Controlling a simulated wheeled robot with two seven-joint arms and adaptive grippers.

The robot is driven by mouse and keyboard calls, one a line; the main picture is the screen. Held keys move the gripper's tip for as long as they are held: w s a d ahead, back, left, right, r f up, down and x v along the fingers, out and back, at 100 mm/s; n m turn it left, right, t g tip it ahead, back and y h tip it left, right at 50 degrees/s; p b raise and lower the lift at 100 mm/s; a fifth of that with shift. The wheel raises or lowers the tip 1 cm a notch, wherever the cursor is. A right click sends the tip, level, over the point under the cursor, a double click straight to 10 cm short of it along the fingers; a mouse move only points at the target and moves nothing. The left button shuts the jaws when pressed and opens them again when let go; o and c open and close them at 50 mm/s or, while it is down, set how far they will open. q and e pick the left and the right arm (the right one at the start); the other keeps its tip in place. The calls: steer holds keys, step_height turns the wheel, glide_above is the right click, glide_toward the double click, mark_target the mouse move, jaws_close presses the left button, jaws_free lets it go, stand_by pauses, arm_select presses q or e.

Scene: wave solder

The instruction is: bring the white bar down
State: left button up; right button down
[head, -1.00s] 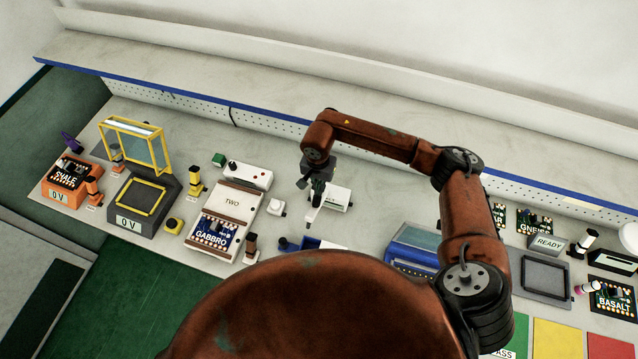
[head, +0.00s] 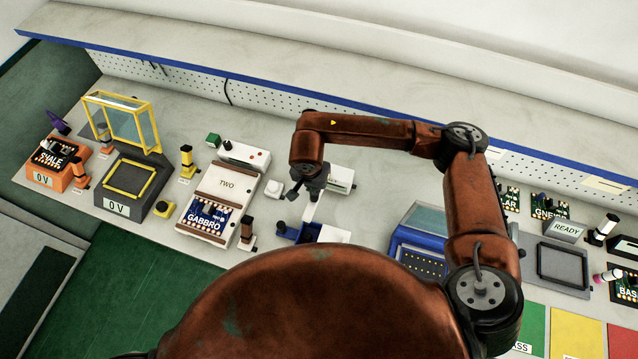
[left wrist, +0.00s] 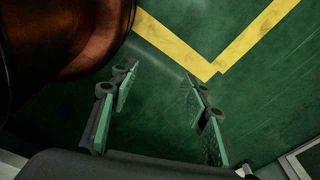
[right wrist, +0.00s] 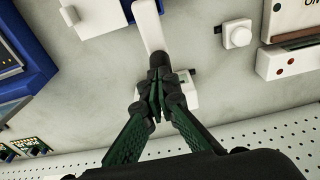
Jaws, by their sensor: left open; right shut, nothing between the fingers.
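The white bar (head: 311,211) belongs to a small bench device with a white housing (head: 341,179). In the right wrist view the bar (right wrist: 149,27) runs away from the fingertips toward the top edge, and part of the housing (right wrist: 182,98) shows behind the fingers. My right gripper (right wrist: 158,82) is shut and empty, with its fingertips at the near end of the bar; I cannot tell whether they touch it. In the head view it (head: 296,193) is partly hidden by its own wrist. My left gripper (left wrist: 160,95) is open and empty above the green floor.
A white button box (head: 274,188) and the GABBRO station (head: 207,217) stand to the left. A blue machine (head: 417,245) stands to the right. A pegboard ledge runs behind.

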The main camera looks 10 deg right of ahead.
mark_target(313, 204)
steer(key=f+b, duration=0.1)
steer(key=s+f+b, duration=0.1)
steer(key=shift+s+a+f+b, duration=0.15)
steer(key=shift+a+f+b, duration=0.15)
steer(key=shift+a+b, duration=0.1)
arm_select(q)
steer(key=shift+s+f+b, duration=0.2)
steer(key=shift+s+f, duration=0.1)
steer(key=shift+f, duration=0.55)
steer(key=shift+s+f+b, duration=0.15)
steer(key=shift+s+f, duration=0.1)
steer(key=shift+f, duration=0.55)
steer(key=shift+s+f+b, duration=0.2)
steer(key=shift+s+f, duration=0.1)
steer(key=shift+f, duration=0.55)
arm_select(e)
steer(key=shift+s+a+f, duration=0.1)
steer(key=shift+s+f, duration=0.2)
arm_select(q)
steer(key=shift+w, duration=0.25)
